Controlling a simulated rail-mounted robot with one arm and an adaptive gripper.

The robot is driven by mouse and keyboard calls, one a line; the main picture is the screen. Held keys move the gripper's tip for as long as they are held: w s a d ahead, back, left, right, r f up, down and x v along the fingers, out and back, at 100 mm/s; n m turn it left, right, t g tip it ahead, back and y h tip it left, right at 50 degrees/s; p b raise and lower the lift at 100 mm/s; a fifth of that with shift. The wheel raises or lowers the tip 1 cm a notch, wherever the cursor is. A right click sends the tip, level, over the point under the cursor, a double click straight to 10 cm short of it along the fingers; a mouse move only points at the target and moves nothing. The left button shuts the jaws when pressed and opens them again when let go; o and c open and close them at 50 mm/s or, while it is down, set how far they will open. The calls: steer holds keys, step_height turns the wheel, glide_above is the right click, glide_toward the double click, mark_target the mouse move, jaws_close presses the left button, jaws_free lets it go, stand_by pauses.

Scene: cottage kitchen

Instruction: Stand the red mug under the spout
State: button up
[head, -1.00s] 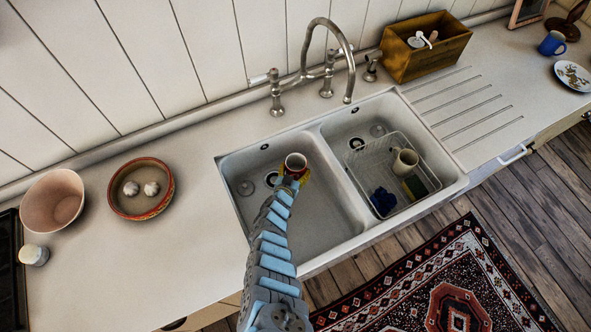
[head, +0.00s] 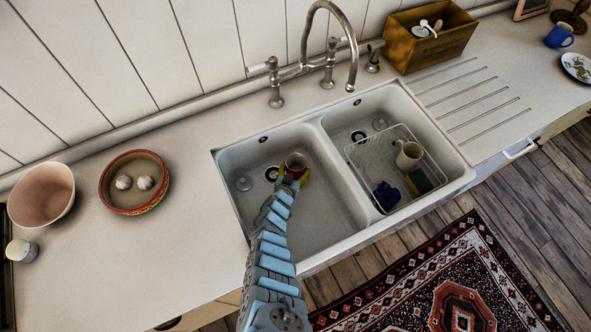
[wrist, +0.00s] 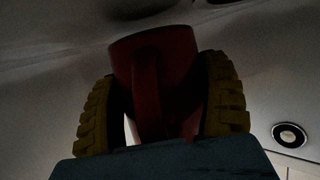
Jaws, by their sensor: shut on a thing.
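The red mug (head: 296,160) is between the yellow fingers of my gripper (head: 291,177), over the left basin of the white sink (head: 331,217). In the wrist view the mug (wrist: 170,70) fills the gap between the ribbed fingers of my gripper (wrist: 165,105), with its handle toward the camera. My gripper is shut on it. The tap's curved spout (head: 352,80) ends above the sink, to the right of and behind the mug in the head view. I cannot tell whether the mug's base touches the basin floor.
The right basin holds a wire rack (head: 365,160) with a beige mug (head: 409,155), a blue cloth (head: 387,196) and a sponge (head: 419,181). A divider separates the basins. A bowl of garlic (head: 134,200) and a pink bowl (head: 41,194) stand left. The ribbed drainboard (head: 470,95) is clear.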

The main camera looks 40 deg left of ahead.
steer(key=shift+f+b, duration=0.45)
